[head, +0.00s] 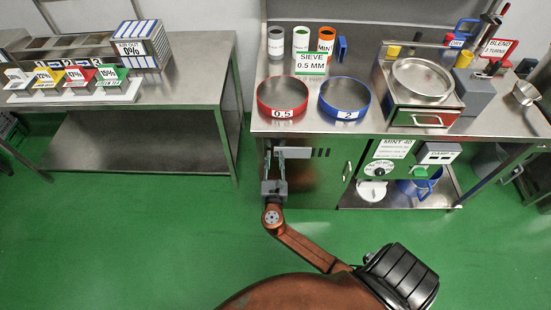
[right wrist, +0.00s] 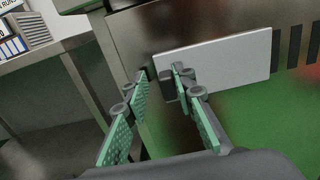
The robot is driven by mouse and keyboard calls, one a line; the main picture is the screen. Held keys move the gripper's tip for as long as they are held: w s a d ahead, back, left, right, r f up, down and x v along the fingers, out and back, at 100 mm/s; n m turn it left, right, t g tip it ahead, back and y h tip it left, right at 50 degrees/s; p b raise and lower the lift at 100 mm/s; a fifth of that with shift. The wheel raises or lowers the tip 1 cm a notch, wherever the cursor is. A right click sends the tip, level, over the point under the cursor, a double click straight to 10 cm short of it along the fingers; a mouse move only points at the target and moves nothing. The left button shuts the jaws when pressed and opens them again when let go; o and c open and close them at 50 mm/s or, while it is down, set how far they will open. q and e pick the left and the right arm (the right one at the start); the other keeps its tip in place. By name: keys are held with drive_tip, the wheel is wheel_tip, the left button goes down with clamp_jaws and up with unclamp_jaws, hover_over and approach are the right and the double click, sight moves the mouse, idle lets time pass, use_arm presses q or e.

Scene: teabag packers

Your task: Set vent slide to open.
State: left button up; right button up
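The vent slide (right wrist: 228,60) is a pale flat plate on the steel front of the right-hand bench, with a dark knob (right wrist: 167,86) near its left end. Dark vent slots (right wrist: 296,47) show uncovered to the right of the plate; what lies behind the plate is hidden. The slide also shows small in the head view (head: 299,153). My right gripper (head: 279,154) is at the slide's left end. In the right wrist view its green-padded fingers (right wrist: 162,79) are apart, on either side of the knob, with a visible gap on the left. Contact is unclear. My left gripper is out of view.
The bench top (head: 390,127) above holds a red ring sieve (head: 282,111), a blue ring sieve (head: 344,112) and a steel machine (head: 420,105). A control panel (head: 390,160) is right of the vent. Another steel table (head: 190,85) stands left, across open green floor.

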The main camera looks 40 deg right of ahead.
drive_tip(key=shift+o, duration=0.4)
drive_tip(key=shift+d, duration=0.1)
drive_tip(key=v, duration=1.2)
